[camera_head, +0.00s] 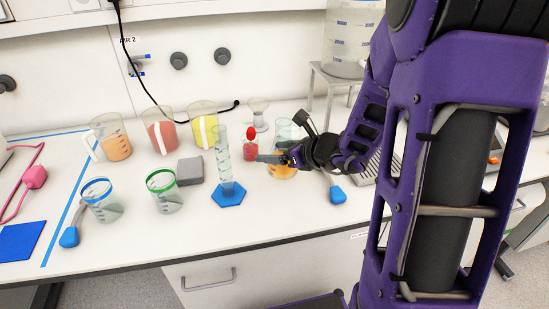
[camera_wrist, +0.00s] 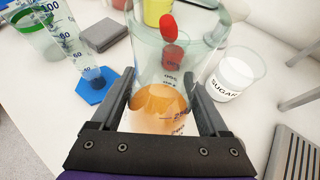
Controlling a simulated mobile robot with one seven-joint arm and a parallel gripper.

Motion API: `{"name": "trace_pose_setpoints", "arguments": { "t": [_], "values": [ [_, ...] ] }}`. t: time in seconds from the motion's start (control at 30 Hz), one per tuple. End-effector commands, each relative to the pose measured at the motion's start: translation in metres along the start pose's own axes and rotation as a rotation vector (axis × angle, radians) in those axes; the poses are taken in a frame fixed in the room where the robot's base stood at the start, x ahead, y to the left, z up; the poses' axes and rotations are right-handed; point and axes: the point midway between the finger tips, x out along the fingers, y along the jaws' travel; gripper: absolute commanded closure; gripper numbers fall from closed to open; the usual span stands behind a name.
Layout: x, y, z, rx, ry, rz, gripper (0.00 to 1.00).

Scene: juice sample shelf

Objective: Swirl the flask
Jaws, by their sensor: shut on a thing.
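The flask (camera_wrist: 160,104) is a clear glass vessel with printed volume marks and orange liquid in its lower part. It fills the middle of the wrist view, between the two dark fingers of my gripper (camera_wrist: 163,84), which is shut on it. In the head view the flask (camera_head: 283,172) is partly hidden behind my gripper (camera_head: 272,158), and its orange liquid shows below the fingers. It looks about upright. I cannot tell whether its base touches the bench.
Juice pitchers (camera_head: 160,130) and a grey block (camera_head: 190,170) are farther left. A sugar beaker (camera_wrist: 236,72) stands right of the flask. The front bench strip is clear.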

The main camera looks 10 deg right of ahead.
Motion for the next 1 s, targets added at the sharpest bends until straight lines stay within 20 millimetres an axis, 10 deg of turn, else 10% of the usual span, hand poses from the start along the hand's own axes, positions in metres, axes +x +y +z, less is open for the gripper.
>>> {"name": "trace_pose_setpoints", "arguments": {
  "t": [1.0],
  "values": [
    [-0.042,0.000,0.076,-0.001,-0.001,-0.002,0.98]
  ]
}}
